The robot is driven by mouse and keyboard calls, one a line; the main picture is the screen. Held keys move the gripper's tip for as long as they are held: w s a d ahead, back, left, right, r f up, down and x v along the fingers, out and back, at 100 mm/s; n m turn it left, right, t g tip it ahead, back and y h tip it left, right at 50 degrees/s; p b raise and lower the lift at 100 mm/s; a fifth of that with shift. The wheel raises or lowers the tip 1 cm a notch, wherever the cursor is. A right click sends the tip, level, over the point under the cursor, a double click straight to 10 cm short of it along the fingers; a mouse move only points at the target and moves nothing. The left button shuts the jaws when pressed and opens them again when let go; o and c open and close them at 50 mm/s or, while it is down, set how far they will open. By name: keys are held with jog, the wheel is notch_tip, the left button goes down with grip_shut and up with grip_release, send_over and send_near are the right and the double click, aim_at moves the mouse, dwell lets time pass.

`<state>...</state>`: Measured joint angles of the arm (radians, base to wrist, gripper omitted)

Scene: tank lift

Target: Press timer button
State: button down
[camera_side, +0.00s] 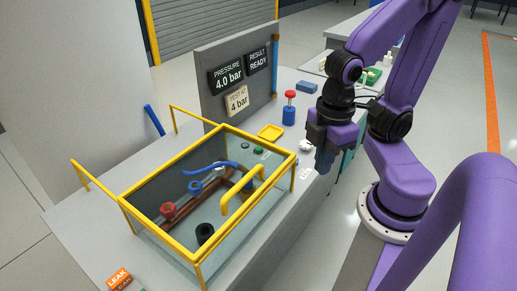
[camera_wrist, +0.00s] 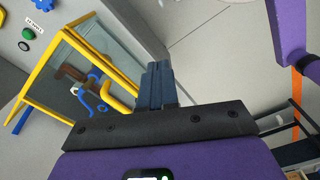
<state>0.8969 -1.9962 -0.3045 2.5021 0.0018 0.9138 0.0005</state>
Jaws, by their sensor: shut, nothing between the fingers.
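A small green button (camera_wrist: 29,33) shows in the upper left of the wrist view, beside a white label (camera_wrist: 35,21). A dark round button (camera_wrist: 24,46) lies just below it. I cannot tell for certain which button is the timer's. In the side view a green button (camera_side: 258,150) shows on the bench behind the tank. My gripper (camera_side: 323,160) hangs at the bench's right edge, apart from the buttons. In the wrist view its dark fingers (camera_wrist: 158,70) are together and empty, pointing at grey surface.
The yellow-framed tank (camera_side: 222,190) stands on the bench left of my gripper. A gauge panel (camera_side: 236,76) reads pressure 4.0 bar and result ready. A white knob (camera_side: 306,146) is close to my gripper.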

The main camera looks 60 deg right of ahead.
dwell(0.4)
notch_tip(320, 180, up, 5)
jog(key=w+d+r+m+t, duration=0.1)
jog(key=w+t, duration=0.2)
jog(key=w, duration=0.4)
jog(key=w+d+m+t, duration=0.1)
jog(key=w+m+t, duration=0.1)
jog(key=w, duration=0.5)
jog(key=w+d+r+t, duration=0.25)
jog(key=w+d, duration=0.35)
jog(key=w, duration=0.3)
jog(key=w+d+r+t, duration=0.1)
jog(key=w+d+t, duration=0.2)
jog(key=w+d, duration=0.5)
jog(key=d+f+n+g+y, duration=0.1)
jog(key=d+f+n+g, duration=0.1)
jog(key=d+f, duration=0.3)
notch_tip(320, 180, down, 17)
jog(key=shift+s+d+r, duration=0.15)
jog(key=shift+s, duration=0.05)
jog(key=shift+y, duration=0.3)
jog(key=shift+f, duration=4.4)
